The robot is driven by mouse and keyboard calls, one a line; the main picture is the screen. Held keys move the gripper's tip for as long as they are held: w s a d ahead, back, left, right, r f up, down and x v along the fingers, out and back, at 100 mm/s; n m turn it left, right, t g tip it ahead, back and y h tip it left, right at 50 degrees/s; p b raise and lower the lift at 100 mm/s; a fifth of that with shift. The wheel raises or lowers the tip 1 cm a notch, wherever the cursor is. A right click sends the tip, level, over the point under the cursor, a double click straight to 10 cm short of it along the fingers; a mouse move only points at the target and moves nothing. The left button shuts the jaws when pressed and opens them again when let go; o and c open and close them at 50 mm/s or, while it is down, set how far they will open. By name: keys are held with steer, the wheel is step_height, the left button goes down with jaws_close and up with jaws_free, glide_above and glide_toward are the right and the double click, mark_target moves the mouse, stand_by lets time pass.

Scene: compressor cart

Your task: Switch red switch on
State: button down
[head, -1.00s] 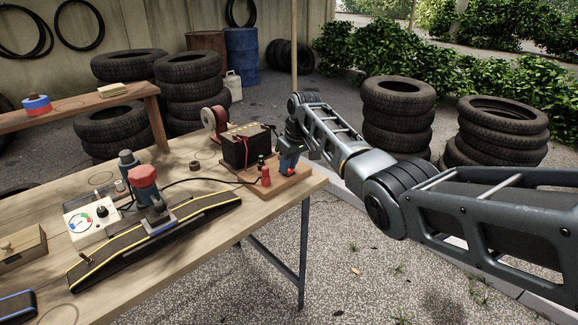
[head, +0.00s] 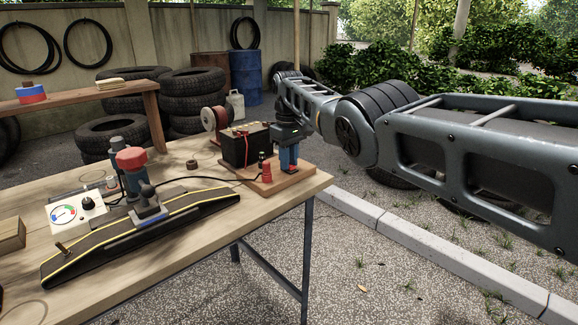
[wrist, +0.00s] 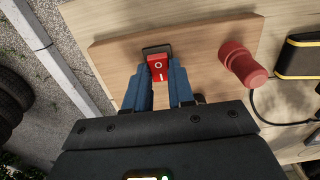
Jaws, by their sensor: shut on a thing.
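The red switch (wrist: 159,66), marked O and I, sits in a black frame on a wooden board (wrist: 115,55) in the wrist view. The blue fingers of my gripper (wrist: 160,78) are on its two sides, shut on it. In the head view my gripper (head: 289,158) points down at the right end of the same board (head: 262,198).
A red capped post (wrist: 240,65) stands on the board right of the switch in the wrist view. A black battery (head: 238,147) stands close left of my gripper in the head view. A black yellow-edged ramp (head: 145,232) lies further left. Open ground is right of the table.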

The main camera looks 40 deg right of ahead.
steer(key=c, duration=1)
jaws_free()
steer(key=shift+o, duration=0.2)
step_height(320, 180, up, 8)
steer(key=shift+f+p, duration=0.1)
steer(key=shift+p, duration=0.55)
steer(key=shift+s, duration=0.1)
